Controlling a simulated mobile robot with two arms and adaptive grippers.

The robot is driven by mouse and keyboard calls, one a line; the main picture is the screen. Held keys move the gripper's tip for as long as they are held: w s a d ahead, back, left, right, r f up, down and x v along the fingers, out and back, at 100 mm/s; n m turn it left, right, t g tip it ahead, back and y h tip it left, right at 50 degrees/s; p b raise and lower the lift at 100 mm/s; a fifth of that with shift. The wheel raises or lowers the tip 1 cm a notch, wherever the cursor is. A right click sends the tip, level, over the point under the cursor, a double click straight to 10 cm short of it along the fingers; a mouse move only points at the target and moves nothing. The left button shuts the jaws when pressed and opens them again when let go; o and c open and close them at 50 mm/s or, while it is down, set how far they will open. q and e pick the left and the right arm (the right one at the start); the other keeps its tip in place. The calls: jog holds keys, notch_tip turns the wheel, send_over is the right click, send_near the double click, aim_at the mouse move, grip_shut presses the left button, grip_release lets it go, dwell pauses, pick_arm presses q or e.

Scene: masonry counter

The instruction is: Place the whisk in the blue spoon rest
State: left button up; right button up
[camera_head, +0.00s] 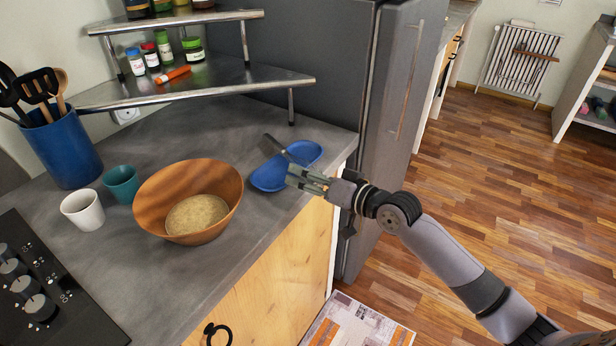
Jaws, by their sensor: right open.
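The blue spoon rest (268,179) lies on the grey counter near its right edge, beside the fridge. A grey utensil (272,147), which I take to be the whisk, is at the rest. Its broad end is over the far left rim, and its thin part runs toward my gripper. Whether it rests fully on the blue surface I cannot tell. My right gripper (300,178) is open at the near right side of the rest, and its fingers cover part of the rest and the utensil's near end. My left gripper is not in view.
A wooden bowl (160,200) with grainy contents stands left of the rest. A teal cup (122,184), a white cup (83,210) and a blue utensil crock (62,150) are further left. A metal shelf (215,88) overhangs the back. The fridge (378,130) stands close right.

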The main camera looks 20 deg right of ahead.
jog(key=shift+s+f, duration=0.1)
jog(key=shift+f, duration=0.3)
jog(key=shift+r, duration=0.2)
jog(key=r+v, duration=0.1)
jog(key=v, duration=1.1)
jog(key=shift+b, duration=0.3)
jog(key=shift+d+r, duration=0.1)
